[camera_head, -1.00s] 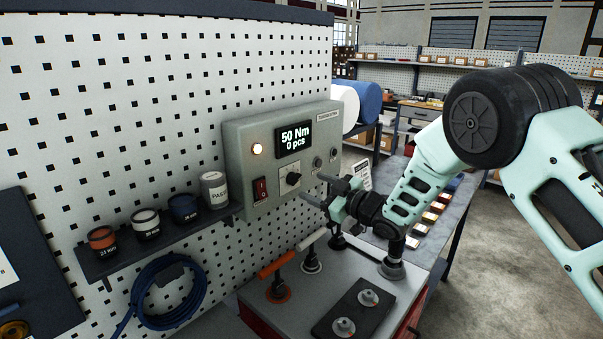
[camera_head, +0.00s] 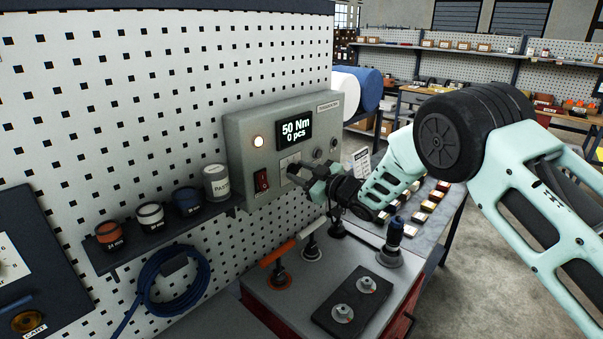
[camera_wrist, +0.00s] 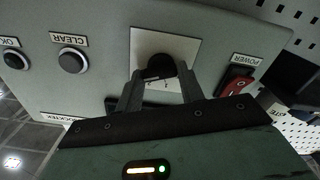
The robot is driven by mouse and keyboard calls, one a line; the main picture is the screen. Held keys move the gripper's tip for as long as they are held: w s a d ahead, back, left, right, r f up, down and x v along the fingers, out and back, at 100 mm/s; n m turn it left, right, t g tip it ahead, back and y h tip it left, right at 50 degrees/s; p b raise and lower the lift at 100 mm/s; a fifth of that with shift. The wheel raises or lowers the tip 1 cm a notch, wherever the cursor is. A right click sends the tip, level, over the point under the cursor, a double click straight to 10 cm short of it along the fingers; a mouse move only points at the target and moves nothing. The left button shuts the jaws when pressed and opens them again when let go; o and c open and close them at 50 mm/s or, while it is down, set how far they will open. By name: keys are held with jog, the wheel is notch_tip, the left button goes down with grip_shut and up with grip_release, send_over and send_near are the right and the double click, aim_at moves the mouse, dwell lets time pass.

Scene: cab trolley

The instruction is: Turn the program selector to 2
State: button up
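The grey control box (camera_head: 240,142) is mounted on the pegboard wall. Its display (camera_head: 294,129) reads "50 Nm" and "0 pcs". The program selector, a black knob on a pale square plate, sits below the display and shows in the wrist view (camera_wrist: 157,66). My gripper (camera_head: 301,176) is at the knob, its two fingers apart, one on each side of the knob's lower edge in the wrist view (camera_wrist: 160,88). I cannot tell whether the fingers touch the knob. The knob's pointer and most scale marks are hidden.
The red power switch (camera_head: 261,181) is left of the selector. Two round buttons, labelled CLEAR (camera_wrist: 72,60) and OK (camera_wrist: 15,59) in the wrist view, are on its other side. A shelf with cans (camera_head: 160,226) is at left; a trolley top with tools (camera_head: 285,305) lies below.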

jog(key=shift+f+n+b, duration=0.15)
jog(key=shift+n+b, duration=0.15)
jog(key=shift+b, duration=0.7)
jog(key=n+b, duration=0.8)
jog(key=b, duration=0.9)
jog(key=shift+s, duration=0.1)
jog(key=o, duration=1)
